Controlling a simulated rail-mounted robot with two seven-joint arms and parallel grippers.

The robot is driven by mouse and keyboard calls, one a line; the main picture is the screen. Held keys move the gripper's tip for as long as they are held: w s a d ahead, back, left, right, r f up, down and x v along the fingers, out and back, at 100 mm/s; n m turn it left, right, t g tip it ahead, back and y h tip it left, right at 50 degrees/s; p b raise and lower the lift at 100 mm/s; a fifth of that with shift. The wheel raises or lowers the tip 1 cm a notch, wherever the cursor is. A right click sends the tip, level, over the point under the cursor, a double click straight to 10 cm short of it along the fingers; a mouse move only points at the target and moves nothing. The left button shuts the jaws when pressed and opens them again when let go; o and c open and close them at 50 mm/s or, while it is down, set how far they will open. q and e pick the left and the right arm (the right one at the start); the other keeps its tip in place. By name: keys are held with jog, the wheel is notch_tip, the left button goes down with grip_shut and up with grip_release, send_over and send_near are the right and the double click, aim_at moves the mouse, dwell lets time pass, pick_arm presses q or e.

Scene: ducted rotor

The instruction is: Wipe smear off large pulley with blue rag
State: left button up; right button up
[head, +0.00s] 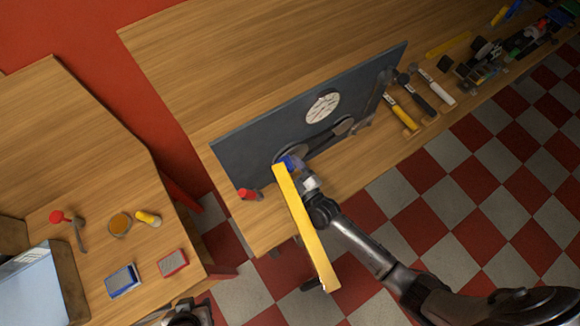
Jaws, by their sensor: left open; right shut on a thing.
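A dark upright panel (250,140) stands on the wooden bench and carries the rotor parts. A round grey pulley-like disc (281,155) sits low on its face, mostly covered by the blue rag (290,162). I cannot make out a smear. My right gripper (298,170) is shut on the blue rag and holds it at this disc; whether it touches is unclear. A long yellow bar (305,230) partly hides the gripper. My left gripper (185,316) is partly visible at the bottom edge, open, away from the panel.
A white round face (322,107) is higher on the panel. A side table (90,180) holds a blue box (123,280), a red box (172,262) and small tools.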

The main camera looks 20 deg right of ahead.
jog(key=shift+r+p+v, duration=0.1)
jog(key=shift+p+v, duration=0.2)
jog(key=shift+v, duration=0.35)
jog(key=shift+r+p+v, duration=0.15)
jog(key=shift+p+v, duration=0.15)
jog(key=shift+v, duration=0.4)
jog(key=shift+p+v, duration=0.5)
jog(key=shift+v, duration=1.15)
jog(key=shift+a+r, duration=0.15)
jog(key=shift+s, duration=0.15)
jog(key=p+v, duration=0.1)
jog(key=v, duration=0.2)
jog(key=shift+a+r, duration=0.1)
